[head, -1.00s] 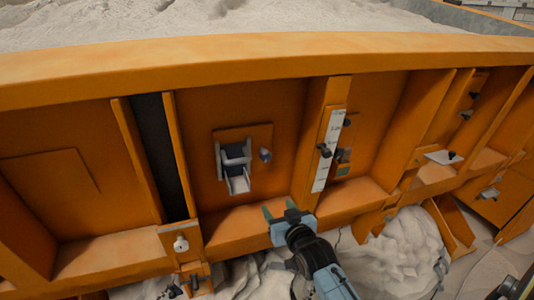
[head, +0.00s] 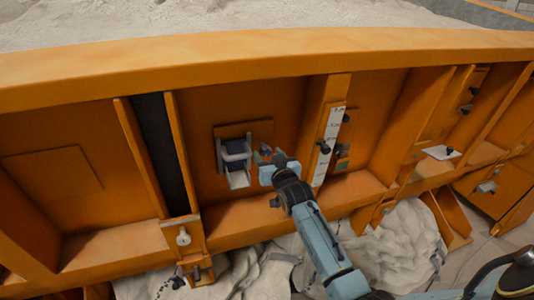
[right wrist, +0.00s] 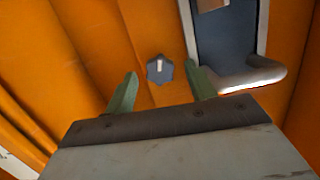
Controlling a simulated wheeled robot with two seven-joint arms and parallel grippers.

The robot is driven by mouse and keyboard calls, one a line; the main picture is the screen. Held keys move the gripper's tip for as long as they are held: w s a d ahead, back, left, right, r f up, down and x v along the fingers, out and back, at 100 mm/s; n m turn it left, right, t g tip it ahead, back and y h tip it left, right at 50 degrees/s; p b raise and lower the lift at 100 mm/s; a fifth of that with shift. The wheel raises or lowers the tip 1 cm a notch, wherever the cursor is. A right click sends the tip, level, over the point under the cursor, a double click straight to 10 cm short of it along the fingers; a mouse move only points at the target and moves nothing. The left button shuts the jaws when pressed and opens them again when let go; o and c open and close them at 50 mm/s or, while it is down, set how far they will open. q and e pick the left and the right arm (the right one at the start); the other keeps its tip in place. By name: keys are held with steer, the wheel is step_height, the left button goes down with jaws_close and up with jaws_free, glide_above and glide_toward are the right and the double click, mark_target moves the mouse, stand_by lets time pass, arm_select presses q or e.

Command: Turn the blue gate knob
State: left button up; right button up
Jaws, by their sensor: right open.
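The blue gate knob (right wrist: 160,69) is a small lobed blue-grey knob with a pale pointer mark, on the orange panel in the right wrist view. In the head view my right gripper hides it. My right gripper (head: 264,155) is in front of the panel, just right of the small gate with its spout (head: 236,164). Its two green fingers are open and empty. In the right wrist view the knob appears between and slightly beyond the fingertips (right wrist: 161,84); whether they touch it I cannot tell. My left gripper is not in view.
A white scale strip (head: 328,145) with dark clamps stands on the rib to the right. A white knob (head: 183,237) is at the lower left. The orange ribs (head: 185,150) stick out from the wall.

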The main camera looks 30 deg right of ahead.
steer(key=shift+x, duration=0.8)
steer(key=c, duration=1)
steer(key=shift+o, duration=0.2)
